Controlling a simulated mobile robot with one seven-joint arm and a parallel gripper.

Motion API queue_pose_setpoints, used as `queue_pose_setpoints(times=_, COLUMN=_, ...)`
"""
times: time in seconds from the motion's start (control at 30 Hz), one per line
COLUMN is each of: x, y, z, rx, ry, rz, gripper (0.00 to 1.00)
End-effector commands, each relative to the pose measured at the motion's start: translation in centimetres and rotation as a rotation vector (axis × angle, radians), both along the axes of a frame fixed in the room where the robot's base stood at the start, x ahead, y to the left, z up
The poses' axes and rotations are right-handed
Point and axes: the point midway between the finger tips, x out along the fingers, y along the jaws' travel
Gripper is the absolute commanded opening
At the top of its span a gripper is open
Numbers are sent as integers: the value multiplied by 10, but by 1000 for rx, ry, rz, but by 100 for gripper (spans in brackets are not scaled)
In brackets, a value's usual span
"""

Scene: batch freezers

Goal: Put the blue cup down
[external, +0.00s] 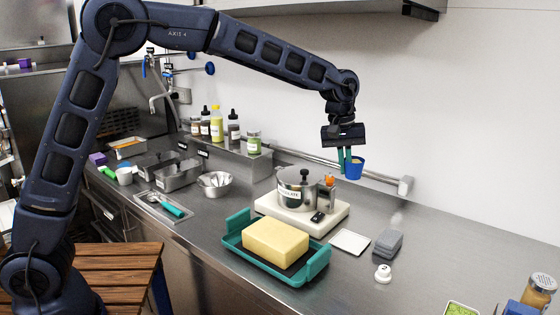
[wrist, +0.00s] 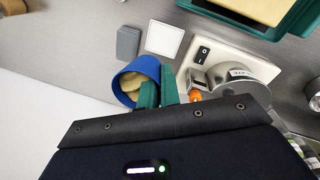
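The blue cup (external: 356,171) is held in the air above the steel counter, right of the scale and pot. My gripper (external: 345,170) points down, its two green fingers closed on the cup's wall at its left side. In the wrist view the blue cup (wrist: 125,77) shows beige contents inside. There the green fingertips (wrist: 158,78) straddle its right edge, one over the opening and one outside. The cup's underside and its exact height above the counter are hard to judge.
A white scale (external: 335,214) carries a steel pot (external: 297,190). A white square tile (external: 350,242), a grey block (external: 388,243) and a small white knob-like piece (external: 383,274) lie nearby. A green tray (external: 313,268) holds a yellow block.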

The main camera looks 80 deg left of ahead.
Motion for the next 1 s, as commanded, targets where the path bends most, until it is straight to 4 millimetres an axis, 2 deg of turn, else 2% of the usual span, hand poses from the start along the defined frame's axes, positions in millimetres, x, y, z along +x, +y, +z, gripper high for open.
queue_pose_setpoints(times=0.03, x=1, y=-26, z=-3, rx=-1, ry=1, rz=-42, gripper=0)
queue_pose_setpoints(times=0.2, x=-3, y=-100, z=-14, rx=0, ry=-1, rz=-172, gripper=0)
queue_pose_setpoints(times=0.4, x=-15, y=-176, z=-25, rx=2, ry=-3, rz=-309, gripper=0)
queue_pose_setpoints(times=0.5, x=-21, y=-202, z=-29, rx=3, ry=-3, rz=-359, gripper=0)
queue_pose_setpoints(times=0.6, x=-26, y=-220, z=-32, rx=3, ry=-5, rz=-393, gripper=0)
queue_pose_setpoints(times=0.77, x=-30, y=-231, z=-40, rx=3, ry=-3, rz=-416, gripper=0)
queue_pose_setpoints(times=1.0, x=-31, y=-231, z=-86, rx=3, ry=-1, rz=-416, gripper=0)
